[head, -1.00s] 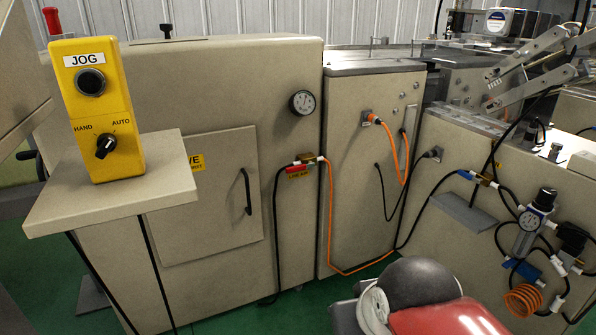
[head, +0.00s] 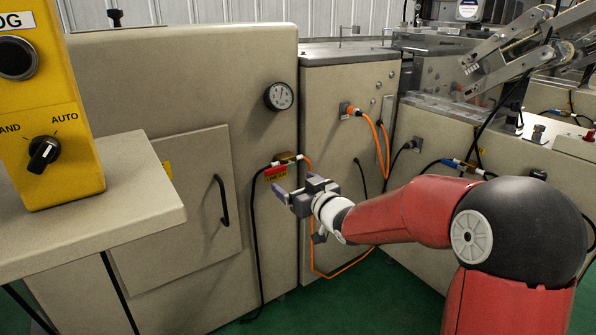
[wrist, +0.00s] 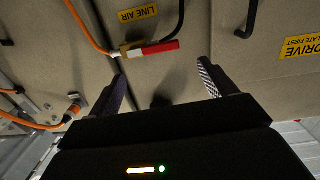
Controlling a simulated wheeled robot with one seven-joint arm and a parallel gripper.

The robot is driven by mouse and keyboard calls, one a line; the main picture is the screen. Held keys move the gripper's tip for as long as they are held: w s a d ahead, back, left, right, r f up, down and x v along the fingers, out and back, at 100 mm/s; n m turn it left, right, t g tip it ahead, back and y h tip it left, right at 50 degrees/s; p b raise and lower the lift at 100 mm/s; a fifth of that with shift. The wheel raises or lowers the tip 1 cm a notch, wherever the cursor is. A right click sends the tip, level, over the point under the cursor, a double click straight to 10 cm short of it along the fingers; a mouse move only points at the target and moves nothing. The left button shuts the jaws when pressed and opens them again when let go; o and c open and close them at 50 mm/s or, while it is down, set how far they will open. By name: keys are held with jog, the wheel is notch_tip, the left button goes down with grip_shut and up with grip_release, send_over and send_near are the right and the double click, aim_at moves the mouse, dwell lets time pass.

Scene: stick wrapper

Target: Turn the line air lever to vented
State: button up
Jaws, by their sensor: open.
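The line air lever is a red handle (head: 276,172) on a small brass valve (head: 288,157) at the right edge of the beige cabinet. A yellow LINE AIR label (head: 276,174) sits just below it. In the wrist view, which looks upside down, the red lever (wrist: 155,48) lies roughly sideways, close along the hose line. The LINE AIR label (wrist: 138,14) shows there too. My gripper (head: 290,187) is open and empty, just in front of and below the valve. In the wrist view its fingertips (wrist: 163,72) are spread either side of the lever, apart from it.
A black hose (head: 256,235) and an orange hose (head: 312,230) run from the valve. A door handle (head: 222,200) stands out to the left, and a pressure gauge (head: 279,96) is above. A shelf with a yellow JOG box (head: 50,120) is at the near left.

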aim_at(280, 171)
jog(key=shift+y, duration=0.3)
jog(key=x, duration=0.8)
jog(key=shift+w+r, duration=0.1)
jog(key=shift+w, duration=0.1)
jog(key=c, duration=1.4)
